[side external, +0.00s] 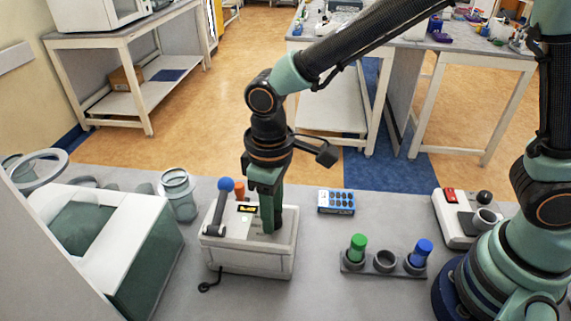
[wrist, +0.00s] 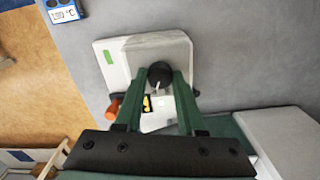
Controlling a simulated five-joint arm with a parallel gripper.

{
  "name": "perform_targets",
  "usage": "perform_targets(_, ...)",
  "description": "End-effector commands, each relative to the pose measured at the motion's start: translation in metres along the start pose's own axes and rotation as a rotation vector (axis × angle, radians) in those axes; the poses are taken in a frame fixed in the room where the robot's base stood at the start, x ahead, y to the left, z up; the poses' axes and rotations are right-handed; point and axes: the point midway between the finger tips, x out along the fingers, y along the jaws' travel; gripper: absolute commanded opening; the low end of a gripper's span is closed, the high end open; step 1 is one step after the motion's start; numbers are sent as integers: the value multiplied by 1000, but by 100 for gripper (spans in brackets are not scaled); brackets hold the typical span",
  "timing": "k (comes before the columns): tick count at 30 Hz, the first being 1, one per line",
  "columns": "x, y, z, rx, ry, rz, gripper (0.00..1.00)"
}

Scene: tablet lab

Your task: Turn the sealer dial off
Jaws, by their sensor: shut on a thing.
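The fingers hide the dial in the side view.
A glass jar (side external: 178,195) and a large white-and-green machine (side external: 125,235) stand left. An orange part (wrist: 113,110) is beside the sealer.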

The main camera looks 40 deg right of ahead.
Motion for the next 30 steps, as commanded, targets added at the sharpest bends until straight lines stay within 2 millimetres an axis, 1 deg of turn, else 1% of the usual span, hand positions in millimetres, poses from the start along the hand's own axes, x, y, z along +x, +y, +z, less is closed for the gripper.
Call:
perform_targets(5, -1, 0, 0, -59, 1, 0, 0)
perform_targets(11, -1, 0, 0, -195, 1, 0, 0)
perform_targets(30, -1, 0, 0, -798, 2, 1, 0)
